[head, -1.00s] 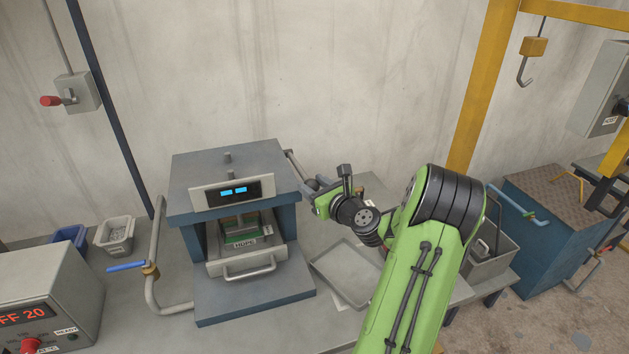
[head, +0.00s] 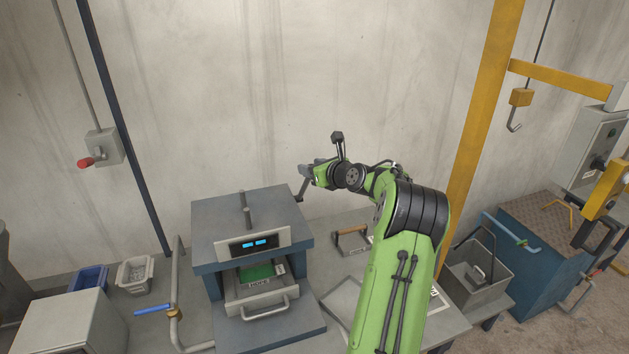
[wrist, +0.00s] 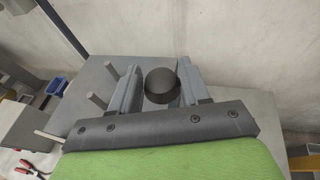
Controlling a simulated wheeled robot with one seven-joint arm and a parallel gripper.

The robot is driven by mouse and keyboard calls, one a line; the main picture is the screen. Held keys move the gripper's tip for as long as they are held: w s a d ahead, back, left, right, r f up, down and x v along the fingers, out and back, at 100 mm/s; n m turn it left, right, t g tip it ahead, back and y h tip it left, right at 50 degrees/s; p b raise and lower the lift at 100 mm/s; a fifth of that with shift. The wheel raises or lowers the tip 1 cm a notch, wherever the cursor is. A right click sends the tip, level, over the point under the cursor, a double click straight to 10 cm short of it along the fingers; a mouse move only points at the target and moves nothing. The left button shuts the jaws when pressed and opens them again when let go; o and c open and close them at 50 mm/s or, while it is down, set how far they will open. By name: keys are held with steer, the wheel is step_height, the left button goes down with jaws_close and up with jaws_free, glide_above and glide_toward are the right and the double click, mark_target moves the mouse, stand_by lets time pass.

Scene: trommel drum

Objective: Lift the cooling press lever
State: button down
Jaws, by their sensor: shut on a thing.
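The cooling press (head: 252,212) is a blue-grey box with a lit blue display, left of my arm in the head view. Its lever (head: 301,188) is a thin dark bar on the right side and now points upward. My gripper (head: 310,171) is at the lever's upper end, above and right of the press top. In the wrist view the lever's round black knob (wrist: 162,84) sits between the two grey fingers of my gripper (wrist: 160,76), which is shut on it. The fingers partly hide the knob in the head view.
A drawer labelled HDPE (head: 262,294) with a green block (head: 257,271) is in the press opening. A wood-handled tool (head: 352,240) lies right of the press. A grey bin (head: 478,272) and yellow post (head: 480,125) stand farther right. The wall is close behind.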

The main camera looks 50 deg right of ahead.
steer(key=shift+w+d+r+g, duration=0.3)
steer(key=shift+w+d+r, duration=0.05)
steer(key=shift+w, duration=0.1)
steer(key=shift+r, duration=0.15)
steer(key=shift+d+r, duration=0.1)
steer(key=c, duration=0.9)
jaws_free()
steer(key=o, duration=0.4)
steer(key=shift+w+d+f, duration=0.25)
steer(key=shift+w+f, duration=0.05)
steer(key=shift+w, duration=0.05)
steer(key=shift+c, duration=0.2)
steer(key=shift+s+a+r, duration=0.1)
steer(key=shift+s+a, duration=0.05)
steer(key=shift+s, duration=0.05)
steer(key=b+v, duration=0.2)
steer(key=v, duration=1.3)
steer(key=shift+s+r, duration=0.2)
steer(key=shift+r, duration=0.05)
